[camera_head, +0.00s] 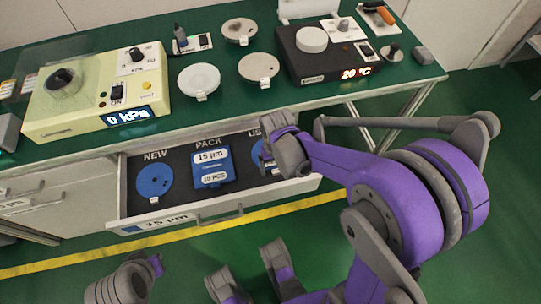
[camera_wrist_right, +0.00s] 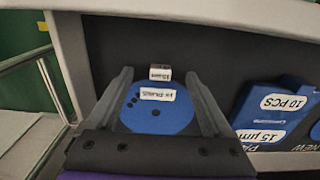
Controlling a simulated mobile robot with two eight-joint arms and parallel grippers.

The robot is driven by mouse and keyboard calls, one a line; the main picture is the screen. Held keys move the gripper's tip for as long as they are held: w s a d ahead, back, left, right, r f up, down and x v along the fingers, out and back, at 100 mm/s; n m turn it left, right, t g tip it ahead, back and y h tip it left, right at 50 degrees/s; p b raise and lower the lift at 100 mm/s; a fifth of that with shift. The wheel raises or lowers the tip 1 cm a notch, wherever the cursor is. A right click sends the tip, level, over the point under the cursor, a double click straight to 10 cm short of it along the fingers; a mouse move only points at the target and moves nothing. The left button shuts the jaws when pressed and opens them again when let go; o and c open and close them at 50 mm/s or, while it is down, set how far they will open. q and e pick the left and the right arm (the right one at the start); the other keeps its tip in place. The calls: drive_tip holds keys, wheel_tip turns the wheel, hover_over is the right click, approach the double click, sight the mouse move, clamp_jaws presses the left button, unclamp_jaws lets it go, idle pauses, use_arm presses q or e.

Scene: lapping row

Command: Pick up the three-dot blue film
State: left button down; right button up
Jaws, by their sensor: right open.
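The blue film (camera_wrist_right: 165,118) is a round disc in the used section of the open drawer. It has a white label, a white tab marked 15 µm, a dark central spot and small dark dots near its left edge, apparently three. In the head view the film (camera_head: 258,156) is partly hidden by my right gripper (camera_head: 272,160). In the wrist view my right gripper (camera_wrist_right: 160,88) is open, with one finger on each side of the film. The film lies between the fingers, not visibly gripped.
The drawer (camera_head: 190,217) also holds another blue film (camera_head: 154,180) under NEW and a blue pack (camera_head: 212,172) in the middle. The drawer wall (camera_wrist_right: 66,60) is close to the left finger. Above, the green bench (camera_head: 220,112) carries a cream vacuum unit (camera_head: 75,115) and a dark heater (camera_head: 310,70).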

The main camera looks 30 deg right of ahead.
clamp_jaws()
drive_tip(key=shift+r, duration=0.1)
idle(0.4)
